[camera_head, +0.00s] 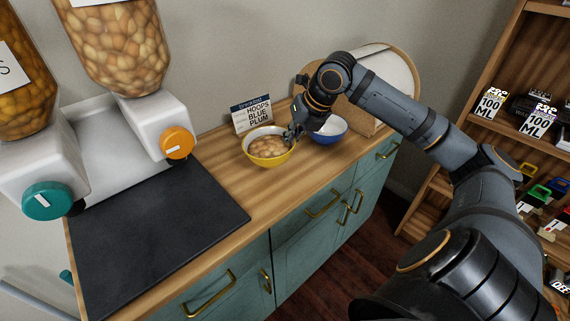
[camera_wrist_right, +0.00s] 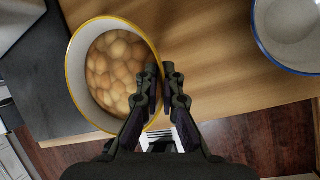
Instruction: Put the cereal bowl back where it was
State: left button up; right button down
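A yellow bowl (camera_head: 268,152) with a white inside, filled with round tan cereal pieces, stands upright on the wooden counter. It also shows in the right wrist view (camera_wrist_right: 84,107). My right gripper (camera_head: 292,135) is at the bowl's right rim. In the right wrist view its two fingers (camera_wrist_right: 160,80) are close together with the rim between them, one inside and one outside. A blue bowl (camera_head: 329,130) with a white inside, partly hidden by my right arm, stands just to the right. It looks empty in the right wrist view (camera_wrist_right: 290,25). My left gripper is not in view.
Cereal dispensers with an orange knob (camera_head: 176,143) and a teal knob (camera_head: 46,200) stand left, by a dark mat (camera_head: 155,235). A rounded wooden bin (camera_head: 385,75) is behind; shelves (camera_head: 480,130) are right.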

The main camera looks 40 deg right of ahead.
jog(key=shift+f, duration=0.5)
notch_tip(320, 180, down, 3)
jog(key=shift+r+b, duration=0.15)
jog(key=shift+b, duration=0.65)
jog(key=shift+f, duration=0.55)
jog(key=c, duration=1.5)
grip_release()
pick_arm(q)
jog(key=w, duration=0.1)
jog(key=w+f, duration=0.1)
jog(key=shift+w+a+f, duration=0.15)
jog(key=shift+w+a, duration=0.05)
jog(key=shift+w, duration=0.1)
